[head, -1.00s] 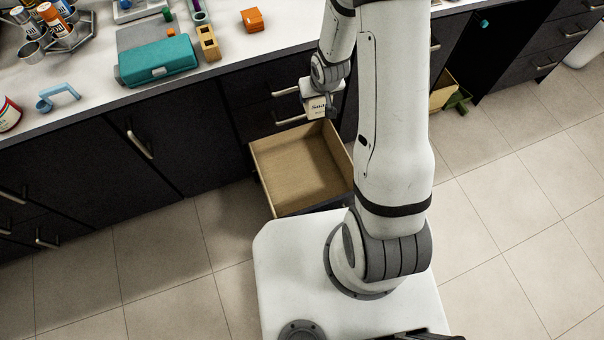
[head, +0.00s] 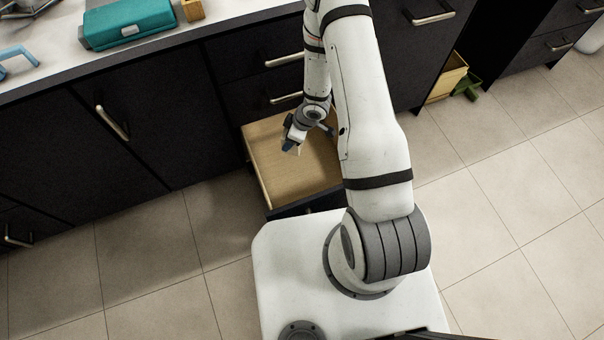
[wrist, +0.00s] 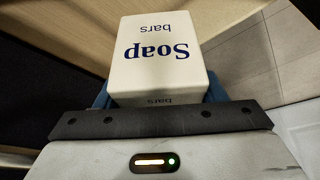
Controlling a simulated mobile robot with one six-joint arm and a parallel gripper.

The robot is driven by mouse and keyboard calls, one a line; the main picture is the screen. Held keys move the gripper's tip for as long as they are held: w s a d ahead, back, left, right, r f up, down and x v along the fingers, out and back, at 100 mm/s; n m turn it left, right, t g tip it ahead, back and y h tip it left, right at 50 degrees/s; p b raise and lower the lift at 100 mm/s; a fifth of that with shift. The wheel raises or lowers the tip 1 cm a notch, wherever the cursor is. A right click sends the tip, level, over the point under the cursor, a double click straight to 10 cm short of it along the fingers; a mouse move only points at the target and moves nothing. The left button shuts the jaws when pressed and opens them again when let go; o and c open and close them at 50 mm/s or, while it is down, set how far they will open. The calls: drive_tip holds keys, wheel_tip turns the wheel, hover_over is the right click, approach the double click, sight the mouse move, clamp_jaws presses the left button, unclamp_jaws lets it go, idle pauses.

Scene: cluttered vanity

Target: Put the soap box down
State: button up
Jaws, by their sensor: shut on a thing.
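The soap box is a cream white box with blue "Soap bars" lettering, upside down in the wrist view (wrist: 158,52). My gripper (head: 292,144) is shut on it, with blue fingers at both sides of the box in the wrist view. In the head view the gripper is over the open drawer (head: 268,160), which has a light wooden inside. The box is mostly hidden there by the gripper. I cannot tell whether the box touches the drawer floor.
The visible drawer floor is bare. Dark cabinet fronts (head: 150,130) with metal handles stand behind and left. A teal case (head: 128,24) lies on the white counter. Another open drawer (head: 447,77) with a green thing (head: 467,87) beside it is at right.

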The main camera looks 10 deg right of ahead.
drive_tip(key=s+a+f+n+g+b, duration=0.15)
drive_tip(key=s+f+n+b, duration=0.25)
drive_tip(key=f, duration=0.6)
drive_tip(key=s+a+f+n+g+b, duration=0.1)
drive_tip(key=s+a+f+n+b, duration=0.25)
drive_tip(key=f, duration=0.55)
drive_tip(key=b, duration=0.3)
hover_over(286, 200)
wheel_tip(286, 200, down, 6)
drive_tip(key=shift+a+f+b, duration=0.1)
drive_tip(key=shift+f+b, duration=0.25)
drive_tip(key=shift+f, duration=1.75)
drive_tip(key=shift+f, duration=0.15)
drive_tip(key=o, duration=1.1)
